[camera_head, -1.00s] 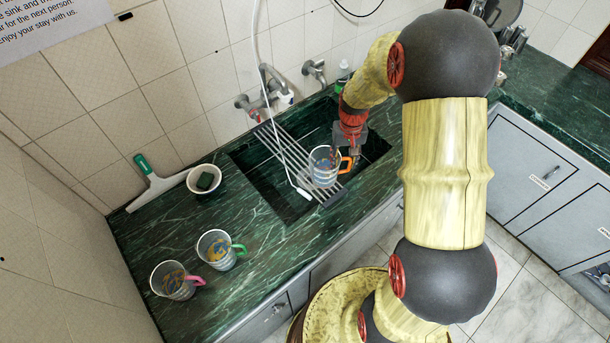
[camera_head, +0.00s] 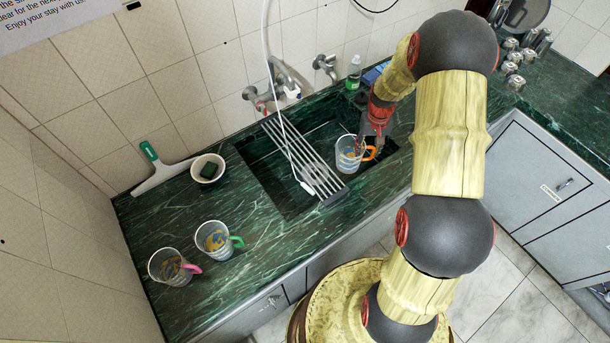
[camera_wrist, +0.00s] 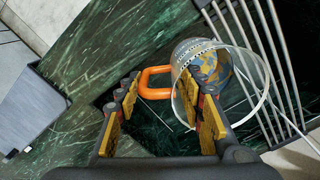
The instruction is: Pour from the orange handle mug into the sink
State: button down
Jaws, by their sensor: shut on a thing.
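The orange handle mug (camera_head: 347,158) is clear with a blue and yellow pattern. It is over the sink (camera_head: 262,178), just right of the metal rack, and looks close to upright. My gripper (camera_head: 371,142) is at its right side, by the orange handle. The right finger overlaps the mug's rim. I cannot tell exactly where the fingers touch, or whether the mug holds liquid.
A slatted metal rack (camera_head: 300,160) spans the sink, with a white hose over it. A green-handled mug (camera_head: 213,240), a pink-handled mug (camera_head: 168,267), a bowl (camera_head: 207,168) and a squeegee (camera_head: 160,175) are on the left counter. A bottle (camera_head: 353,73) stands behind the sink.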

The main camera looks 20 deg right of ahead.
aim_at(342, 144)
jog(key=b, duration=0.1)
jog(key=a+h+b, duration=0.1)
jog(key=shift+w+a+h+b, duration=0.15)
jog(key=shift+w+h+b, duration=0.1)
jog(key=shift+h+b, duration=0.1)
jog(key=shift+a+r+g+h+b, duration=0.2)
jog(key=shift+g+h+b, duration=0.1)
jog(key=shift+b, duration=0.15)
jog(key=shift+w+a+r+g+h+b, duration=0.35)
jog(key=shift+a+r+h+b, duration=0.15)
jog(key=shift+a+h+b, duration=0.55)
jog(key=shift+w+a+r+g+h+b, duration=0.45)
jog(key=shift+a+h+b, duration=0.35)
jog(key=shift+a+h, duration=0.45)
jog(key=shift+w+a+r+g+h+b, duration=0.3)
jog(key=shift+a+r+h+b, duration=0.25)
jog(key=shift+a+h+b, duration=0.5)
jog(key=shift+a+h, duration=0.35)
jog(key=shift+h, duration=0.35)
jog(key=shift+w+a+f+g+h+b, duration=0.15)
jog(key=shift+w+a+g+h+b, duration=0.15)
jog(key=shift+a+h+b, duration=0.45)
jog(key=shift+w+a+f+g+h+b, duration=0.15)
jog(key=shift+a+g+h+b, duration=0.25)
jog(key=shift+a+h+b, duration=0.35)
